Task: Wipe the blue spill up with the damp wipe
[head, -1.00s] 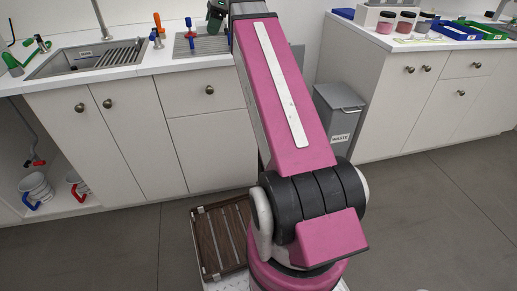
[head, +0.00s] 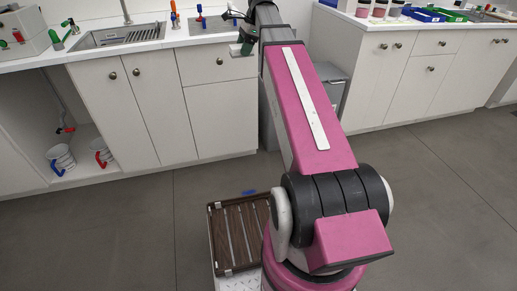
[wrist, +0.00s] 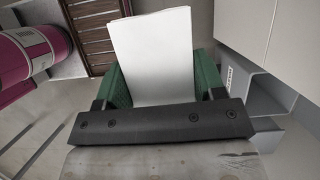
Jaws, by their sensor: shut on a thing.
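The blue spill (head: 249,192) is a small flat patch on the grey floor, just beyond the wooden slatted deck. My gripper (head: 240,46) is up by the counter's front edge in the head view, well above the spill and apart from it. In the wrist view my gripper (wrist: 160,85) has its green fingers shut on the damp wipe (wrist: 152,50), a flat white sheet. The spill cannot be made out in the wrist view.
The wooden deck (head: 238,232) lies beside my arm's base. A grey waste bin (head: 332,92) stands between the counters, partly behind my arm. White cabinets (head: 215,118) line the back. Two buckets (head: 62,158) sit in the open bay at left. The floor (head: 130,235) at left is clear.

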